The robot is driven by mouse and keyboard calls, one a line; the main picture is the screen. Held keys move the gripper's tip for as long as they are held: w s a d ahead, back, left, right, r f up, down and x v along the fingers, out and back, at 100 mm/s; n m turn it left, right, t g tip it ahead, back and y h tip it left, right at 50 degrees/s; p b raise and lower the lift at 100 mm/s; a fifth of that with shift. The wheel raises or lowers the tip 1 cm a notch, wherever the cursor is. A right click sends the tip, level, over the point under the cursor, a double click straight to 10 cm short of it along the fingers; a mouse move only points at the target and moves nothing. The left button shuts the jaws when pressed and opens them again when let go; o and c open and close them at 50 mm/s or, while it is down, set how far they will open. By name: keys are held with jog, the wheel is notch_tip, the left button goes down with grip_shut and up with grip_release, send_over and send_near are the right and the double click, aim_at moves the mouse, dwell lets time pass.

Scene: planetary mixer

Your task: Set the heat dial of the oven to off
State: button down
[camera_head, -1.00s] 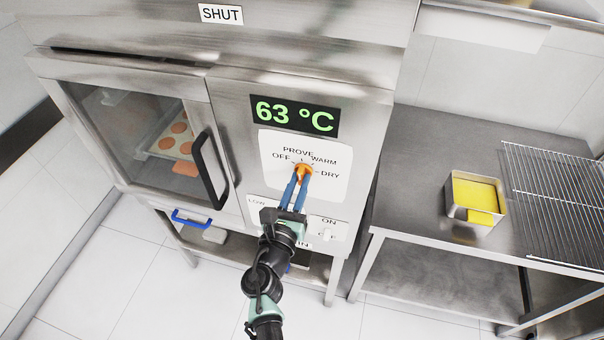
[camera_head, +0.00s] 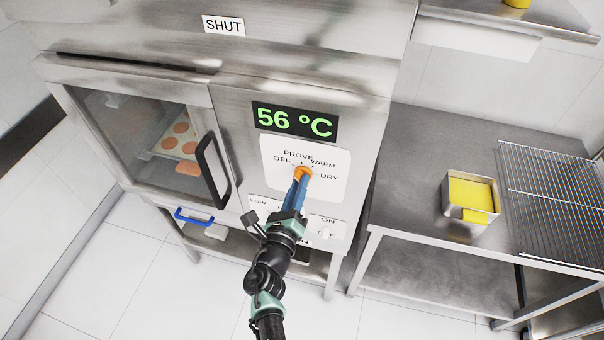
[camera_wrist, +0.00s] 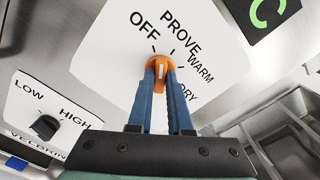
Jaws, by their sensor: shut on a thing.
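The oven's heat dial (camera_head: 303,171) is an orange knob on a white plate (camera_head: 333,162) marked OFF, PROVE, WARM and DRY. In the wrist view the dial (camera_wrist: 160,63) sits between my two blue fingers, with a pale pointer line on its face. The line seems to point up, near the OFF and PROVE ticks; the exact mark is hard to tell. My gripper (camera_head: 301,177) is shut on the dial, and its fingertips (camera_wrist: 160,72) cover the dial's sides. The oven's green display (camera_head: 295,121) reads 56 °C.
The oven door (camera_head: 150,145) at the left is closed, with a black handle (camera_head: 212,170). A black LOW/HIGH knob (camera_wrist: 45,127) is below left of the dial plate. A steel table (camera_head: 420,170) at the right holds a yellow-filled tin (camera_head: 470,197) and a wire rack (camera_head: 550,200).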

jog(key=shift+n, duration=0.9)
jog(key=n+p, duration=0.1)
jog(key=n, duration=0.1)
jog(key=shift+n+p, duration=0.3)
jog(key=shift+p, duration=0.05)
jog(key=c, duration=0.7)
grip_release()
jog(key=shift+p+v, duration=1.55)
jog(key=shift+v, duration=2)
